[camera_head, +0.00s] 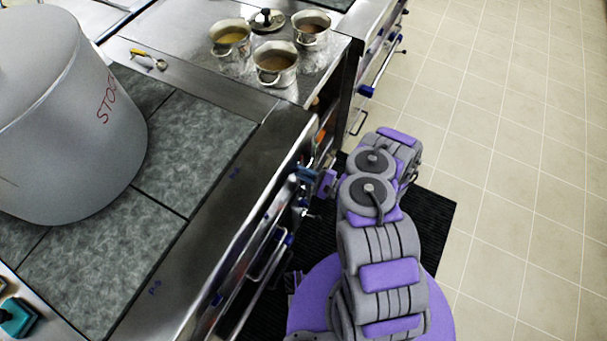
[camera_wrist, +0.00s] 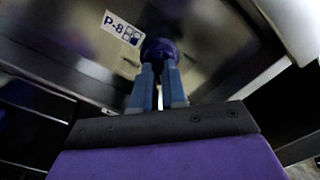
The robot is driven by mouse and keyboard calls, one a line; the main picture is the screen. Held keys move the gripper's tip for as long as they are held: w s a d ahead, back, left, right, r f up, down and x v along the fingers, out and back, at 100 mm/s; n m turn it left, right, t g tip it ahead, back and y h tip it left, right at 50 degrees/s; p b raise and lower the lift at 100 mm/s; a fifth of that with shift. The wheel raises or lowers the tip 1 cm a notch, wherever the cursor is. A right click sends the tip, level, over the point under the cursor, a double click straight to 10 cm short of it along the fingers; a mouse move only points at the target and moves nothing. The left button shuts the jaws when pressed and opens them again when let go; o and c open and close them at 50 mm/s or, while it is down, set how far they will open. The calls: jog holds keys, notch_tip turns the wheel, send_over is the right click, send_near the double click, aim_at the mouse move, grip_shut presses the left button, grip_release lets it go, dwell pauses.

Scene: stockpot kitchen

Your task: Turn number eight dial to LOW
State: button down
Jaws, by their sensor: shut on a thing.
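The number eight dial (camera_wrist: 157,48) is a dark blue knob on the steel front panel, just right of a white label (camera_wrist: 122,27) reading "P-8" in the wrist view. My gripper (camera_wrist: 158,70) has its two blue fingers closed around the knob. In the head view my gripper (camera_head: 306,174) reaches left to the front of the stove (camera_head: 190,215), and the dial there is hidden or too small to make out. The dial's LOW mark and its pointer cannot be read.
A large grey stockpot (camera_head: 70,120) stands on the cooktop. Several small metal pots, one of them here (camera_head: 276,66), stand on the steel counter beyond. A dark mat (camera_head: 436,215) lies on the floor. The tiled floor (camera_head: 520,130) at right is clear.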

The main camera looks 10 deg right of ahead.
jog(key=n+b, duration=0.2)
jog(key=n, duration=0.2)
jog(key=shift+n, duration=0.4)
jog(key=shift+b, duration=0.3)
jog(key=c, duration=1.2)
grip_release()
jog(key=shift+o, duration=0.2)
jog(key=p+v, duration=0.3)
jog(key=v, duration=1.4)
jog(key=shift+d, duration=0.25)
jog(key=shift+s+f, duration=0.1)
jog(key=shift+s, duration=0.05)
